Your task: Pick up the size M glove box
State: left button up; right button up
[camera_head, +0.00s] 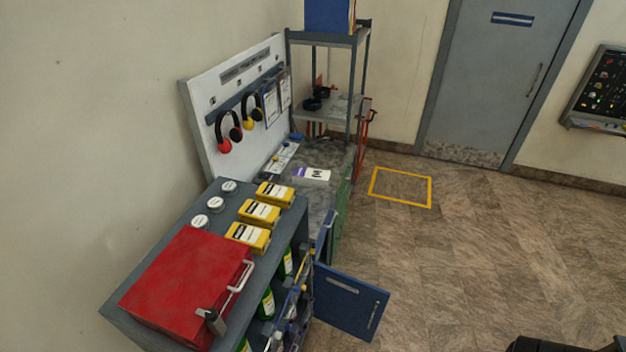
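A small white box with a purple end and a dark mark like an M (312,174) lies on the grey workbench (325,153), beyond the yellow boxes. It looks like the size M glove box, but its print is too small to read surely. Nothing touches it from above. Neither of my grippers can be made out in the head view; only a dark part shows at the bottom right edge, and I cannot tell what it is.
A red case (185,283), three yellow boxes (260,213) and three white round containers (214,204) stand on the near cabinet. Its blue door (348,302) hangs open into the floor space. A shelf rack (329,38) stands behind the bench.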

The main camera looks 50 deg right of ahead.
pick_arm(q)
jog(key=shift+o, duration=0.3)
jog(key=o, duration=1)
jog(key=shift+a, duration=0.1)
